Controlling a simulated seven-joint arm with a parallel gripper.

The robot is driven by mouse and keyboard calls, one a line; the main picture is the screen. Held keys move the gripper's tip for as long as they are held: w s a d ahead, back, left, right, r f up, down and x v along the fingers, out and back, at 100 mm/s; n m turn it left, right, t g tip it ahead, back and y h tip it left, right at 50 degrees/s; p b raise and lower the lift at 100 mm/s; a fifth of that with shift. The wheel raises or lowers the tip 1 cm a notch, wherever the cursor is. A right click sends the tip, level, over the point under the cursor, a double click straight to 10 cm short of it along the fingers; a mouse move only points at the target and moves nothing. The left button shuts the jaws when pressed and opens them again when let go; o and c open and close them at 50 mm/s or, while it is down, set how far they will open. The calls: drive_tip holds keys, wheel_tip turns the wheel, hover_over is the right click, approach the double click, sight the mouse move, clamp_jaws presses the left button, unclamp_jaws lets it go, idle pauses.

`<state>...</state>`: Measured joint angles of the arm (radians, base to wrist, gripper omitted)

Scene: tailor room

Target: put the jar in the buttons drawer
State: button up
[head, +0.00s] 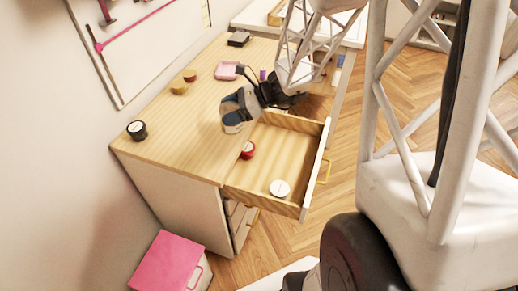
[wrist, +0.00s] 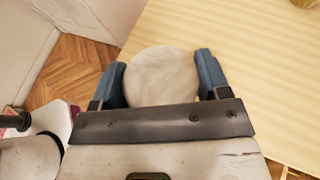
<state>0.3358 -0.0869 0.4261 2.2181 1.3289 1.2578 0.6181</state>
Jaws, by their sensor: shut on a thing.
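My gripper (head: 236,112) is shut on the jar (head: 232,128), which it holds over the tabletop at the back left corner of the open drawer. In the wrist view the jar (wrist: 160,75) shows as a round, pale grey top between two blue fingers (wrist: 160,80). The jar's lower part is mostly hidden there. The open drawer (head: 316,168) is wooden with a pale front and sticks out from the desk. No label on it can be read. It holds a red round item (head: 248,150) and a white round item (head: 280,188); its middle floor is bare.
The wooden desk top (head: 170,140) carries a dark round container (head: 137,131), a yellow item (head: 178,88), a red item (head: 190,75), a pink item (head: 228,70) and a dark item (head: 239,39). A pink box (head: 166,262) stands on the floor. A wall borders the desk's left side.

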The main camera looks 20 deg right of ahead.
wheel_tip(320, 180, up, 4)
drive_tip(key=shift+f, duration=0.1)
drive_tip(key=s+d+f+n+g+h, duration=0.5)
drive_tip(key=s+d+f+n+g, duration=0.45)
drive_tip(key=n+g, duration=0.5)
drive_tip(key=s+d+r+n+g+h, duration=0.1)
drive_tip(key=d+n+g+h, duration=0.2)
drive_tip(key=d+n+h, duration=0.75)
drive_tip(key=w+d+r+n+t+h, duration=0.4)
drive_tip(key=w+n+t+h, duration=0.15)
drive_tip(key=n+t, duration=0.35)
drive_tip(key=w+d+r+n+t+h, duration=0.4)
drive_tip(key=w+r+n+t+h, duration=0.1)
drive_tip(key=w+n+t, duration=0.3)
wheel_tip(320, 180, down, 15)
drive_tip(key=shift+s+n, duration=0.4)
drive_tip(key=shift+s, duration=0.05)
wheel_tip(320, 180, down, 6)
drive_tip(key=shift+f, duration=0.15)
